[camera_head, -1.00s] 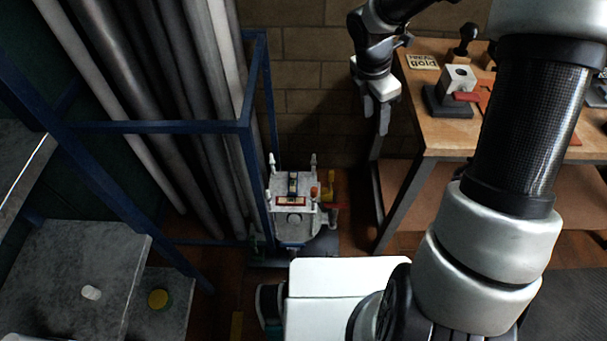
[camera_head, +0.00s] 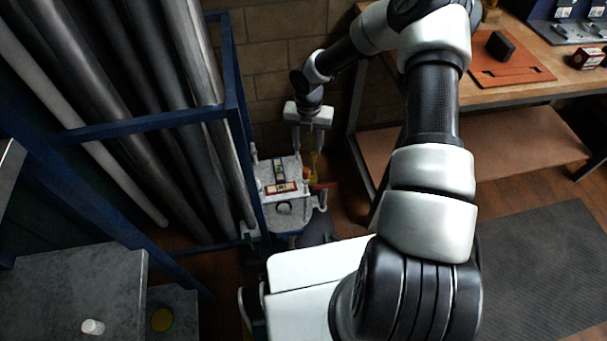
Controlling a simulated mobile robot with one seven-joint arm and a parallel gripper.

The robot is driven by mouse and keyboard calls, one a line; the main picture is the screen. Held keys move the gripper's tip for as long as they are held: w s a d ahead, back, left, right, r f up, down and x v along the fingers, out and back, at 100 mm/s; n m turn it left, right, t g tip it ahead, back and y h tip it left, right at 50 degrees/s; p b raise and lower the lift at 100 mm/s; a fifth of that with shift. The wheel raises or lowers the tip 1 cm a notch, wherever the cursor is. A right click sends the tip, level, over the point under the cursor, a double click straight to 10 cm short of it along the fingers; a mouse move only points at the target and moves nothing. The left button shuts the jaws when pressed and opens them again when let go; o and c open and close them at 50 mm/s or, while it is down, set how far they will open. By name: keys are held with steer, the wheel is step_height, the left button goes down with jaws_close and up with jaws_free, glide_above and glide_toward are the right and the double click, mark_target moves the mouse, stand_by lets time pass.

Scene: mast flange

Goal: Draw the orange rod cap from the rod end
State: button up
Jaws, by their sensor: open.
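The pale flange fixture (camera_head: 275,214) stands low on the floor between the blue rack and the workbench. Upright rods rise from its corners, and a red-framed plate (camera_head: 281,187) lies on its top. My gripper (camera_head: 308,148) points down, open and empty, above the far right side of the fixture. Its fingers stand close to the right-hand rod tops; I cannot tell whether they touch. A yellow part and a red part show just right of the fixture.
A blue rack (camera_head: 238,97) with tall grey pipes (camera_head: 160,80) stands close on the left. The workbench (camera_head: 520,92) is on the right. A grey step (camera_head: 75,285) holds a white cylinder (camera_head: 93,327). A dark mat (camera_head: 540,265) covers floor at right.

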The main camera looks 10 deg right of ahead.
steer(key=b, duration=0.2)
glide_above(306, 170)
steer(key=f, duration=0.9)
steer(key=shift+s+d+f, duration=0.15)
steer(key=shift+s+f, duration=0.15)
steer(key=shift+s, duration=0.1)
steer(key=shift+w+f+b, duration=0.2)
steer(key=shift+f+b, duration=0.2)
steer(key=shift+f, duration=0.95)
steer(key=shift+w+f+b, duration=0.2)
steer(key=shift+f+b, duration=0.2)
steer(key=shift+f, duration=0.95)
jaws_close()
steer(key=shift+r, duration=0.1)
